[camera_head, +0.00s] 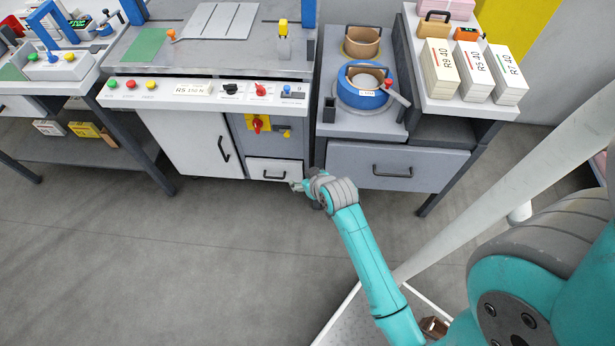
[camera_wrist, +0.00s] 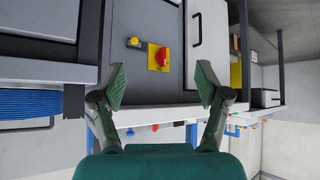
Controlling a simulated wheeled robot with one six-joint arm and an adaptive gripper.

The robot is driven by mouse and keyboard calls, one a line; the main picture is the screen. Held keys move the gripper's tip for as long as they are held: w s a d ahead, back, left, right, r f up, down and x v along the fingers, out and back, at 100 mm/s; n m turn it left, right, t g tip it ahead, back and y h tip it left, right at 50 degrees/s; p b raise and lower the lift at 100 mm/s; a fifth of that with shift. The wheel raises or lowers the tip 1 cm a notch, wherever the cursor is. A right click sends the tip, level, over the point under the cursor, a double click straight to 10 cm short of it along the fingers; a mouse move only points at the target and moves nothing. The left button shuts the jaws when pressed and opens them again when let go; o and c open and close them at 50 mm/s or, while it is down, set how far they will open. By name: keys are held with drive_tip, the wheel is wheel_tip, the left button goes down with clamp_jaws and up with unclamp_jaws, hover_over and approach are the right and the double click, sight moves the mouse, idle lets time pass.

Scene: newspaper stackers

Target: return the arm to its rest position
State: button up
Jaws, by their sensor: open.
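My gripper (camera_head: 297,186) is at the end of my teal arm, which reaches out over the floor toward the front of the workstation. It is near the small white drawer (camera_head: 273,170) at the foot of the machine in the head view; I cannot tell whether it touches it. In the wrist view my gripper (camera_wrist: 161,88) shows two dark green finger pads wide apart, with nothing between them. Behind the fingers is the grey cabinet front with a red rotary switch on a yellow plate (camera_wrist: 159,57).
The machine's control panel (camera_head: 208,91) has coloured buttons and knobs. To its right are a grey drawer (camera_head: 392,167), a blue strap roll (camera_head: 361,88) and white labelled stacks (camera_head: 472,72). A grey post (camera_head: 515,185) stands near my arm. The floor (camera_head: 150,260) at left is clear.

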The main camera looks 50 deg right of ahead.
idle(0.4)
drive_tip(key=s+a+r+n+t, duration=0.1)
drive_tip(key=s+a+r+t, duration=0.2)
drive_tip(key=s+a, duration=1.1)
drive_tip(key=s+a+r+n+t+y, duration=0.1)
drive_tip(key=s+a+r, duration=0.1)
drive_tip(key=s+r, duration=0.5)
drive_tip(key=s+a+r+n+t+y, duration=0.1)
drive_tip(key=s+a+r+t+y, duration=0.1)
drive_tip(key=s+r, duration=0.5)
drive_tip(key=shift+s+a+r, duration=0.35)
drive_tip(key=shift+s+a, duration=0.15)
drive_tip(key=shift+s, duration=0.1)
